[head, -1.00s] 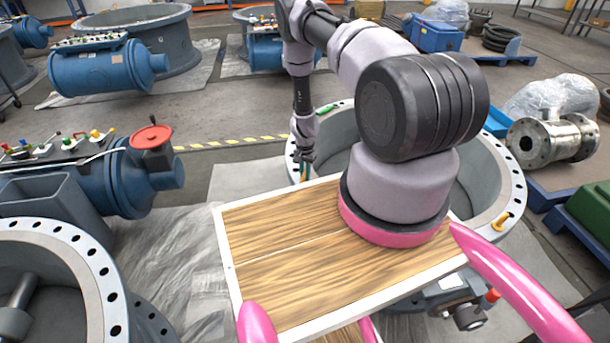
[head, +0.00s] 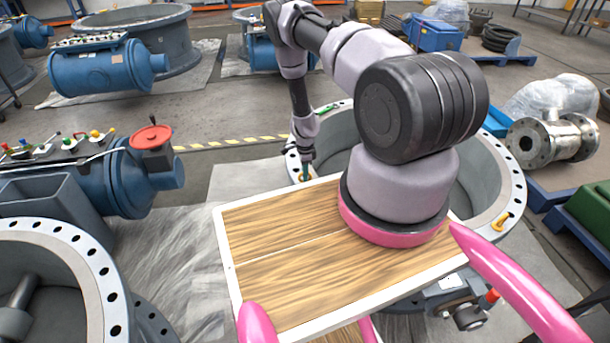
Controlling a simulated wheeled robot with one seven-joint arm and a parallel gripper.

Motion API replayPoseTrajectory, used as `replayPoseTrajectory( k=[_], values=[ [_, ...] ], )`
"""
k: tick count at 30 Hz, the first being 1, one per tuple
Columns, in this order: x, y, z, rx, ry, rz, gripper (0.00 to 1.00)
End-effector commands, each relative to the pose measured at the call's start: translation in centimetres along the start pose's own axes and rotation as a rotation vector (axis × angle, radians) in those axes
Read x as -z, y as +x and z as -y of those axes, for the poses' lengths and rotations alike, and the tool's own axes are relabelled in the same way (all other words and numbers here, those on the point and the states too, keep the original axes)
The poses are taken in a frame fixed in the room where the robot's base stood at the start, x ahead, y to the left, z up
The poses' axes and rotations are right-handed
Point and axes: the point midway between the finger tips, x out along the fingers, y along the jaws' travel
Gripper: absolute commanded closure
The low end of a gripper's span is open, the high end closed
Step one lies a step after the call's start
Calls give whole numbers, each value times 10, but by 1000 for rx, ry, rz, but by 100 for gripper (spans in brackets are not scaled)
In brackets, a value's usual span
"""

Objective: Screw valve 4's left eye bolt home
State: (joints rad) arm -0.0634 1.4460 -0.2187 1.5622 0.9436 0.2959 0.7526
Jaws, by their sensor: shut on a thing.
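Valve 4 (head: 513,190) is the big grey ring-shaped body behind my wooden deck, with a flat bolt-holed rim. My gripper (head: 305,169) points down at the left side of this rim and is small in the view. It is shut on a small orange-yellow piece, which looks like the left eye bolt (head: 303,178), at the rim. The deck edge lies close in front, so the bolt's thread and its hole cannot be made out. Another yellow eye bolt (head: 503,220) stands on the right side of the rim. A green item (head: 327,108) lies on the far left rim.
My wooden deck covers the near part of the valve. A blue actuator with a red handwheel (head: 152,137) stands to the left. Another grey valve ring (head: 90,270) is at the lower left. A steel pipe fitting (head: 550,138) sits on a pallet at the right.

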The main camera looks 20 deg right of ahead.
Motion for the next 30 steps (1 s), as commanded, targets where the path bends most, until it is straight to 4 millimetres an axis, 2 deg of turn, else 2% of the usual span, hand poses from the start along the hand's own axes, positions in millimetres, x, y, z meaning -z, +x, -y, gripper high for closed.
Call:
replayPoseTrajectory(
  k=[30],
  values=[
    [0,0,0,2,946,-1,100]
  ],
)
